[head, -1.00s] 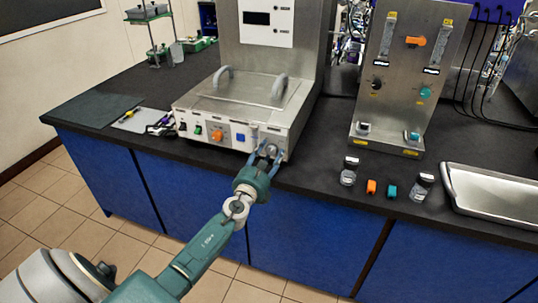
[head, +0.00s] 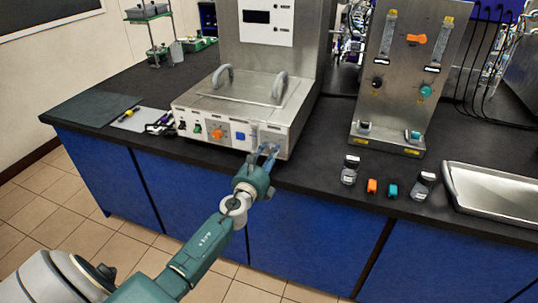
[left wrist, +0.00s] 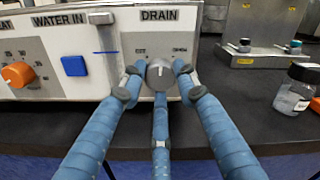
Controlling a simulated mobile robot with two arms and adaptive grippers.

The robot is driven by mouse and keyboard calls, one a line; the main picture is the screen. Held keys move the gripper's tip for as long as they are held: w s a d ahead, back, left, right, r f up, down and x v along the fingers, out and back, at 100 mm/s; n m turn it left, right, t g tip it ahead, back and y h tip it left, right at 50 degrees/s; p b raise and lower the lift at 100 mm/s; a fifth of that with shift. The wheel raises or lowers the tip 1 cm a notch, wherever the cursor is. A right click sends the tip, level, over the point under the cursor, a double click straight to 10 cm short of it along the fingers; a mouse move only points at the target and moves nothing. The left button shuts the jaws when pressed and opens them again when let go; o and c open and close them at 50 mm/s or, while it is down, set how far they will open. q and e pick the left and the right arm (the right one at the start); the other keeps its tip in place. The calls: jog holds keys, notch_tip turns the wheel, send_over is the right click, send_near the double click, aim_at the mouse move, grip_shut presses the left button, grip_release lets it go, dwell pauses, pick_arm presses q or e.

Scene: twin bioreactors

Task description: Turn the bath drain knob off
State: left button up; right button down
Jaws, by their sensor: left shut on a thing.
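The bath drain knob (left wrist: 160,74) is a round grey knob under the DRAIN label (left wrist: 160,15) on the bath's front panel. Its white pointer line stands about upright in the left wrist view. My left gripper (left wrist: 158,85) has its blue fingers around the knob, one at each side and one below, and is shut on it. In the head view, the left gripper (head: 267,150) is at the right end of the bath's front (head: 215,128) and mostly hides the knob. Small markings beside the knob are too blurred to read. My right gripper is not in view.
A blue button (left wrist: 74,66), a slider (left wrist: 107,52) and an orange knob (left wrist: 18,74) sit left of the drain knob. Bottles and small caps (head: 371,186) stand on the dark bench to the right, beside a metal tray (head: 490,190).

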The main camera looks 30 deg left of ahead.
pick_arm(q)
jog(key=n, duration=0.4)
jog(key=shift+f+n+b, duration=0.1)
jog(key=shift+n+b, duration=0.2)
jog(key=shift+b, duration=0.1)
jog(key=n, duration=0.4)
jog(key=shift+n, duration=0.4)
jog(key=o, duration=1.2)
jog(key=shift+c, duration=0.2)
jog(key=v, duration=1.2)
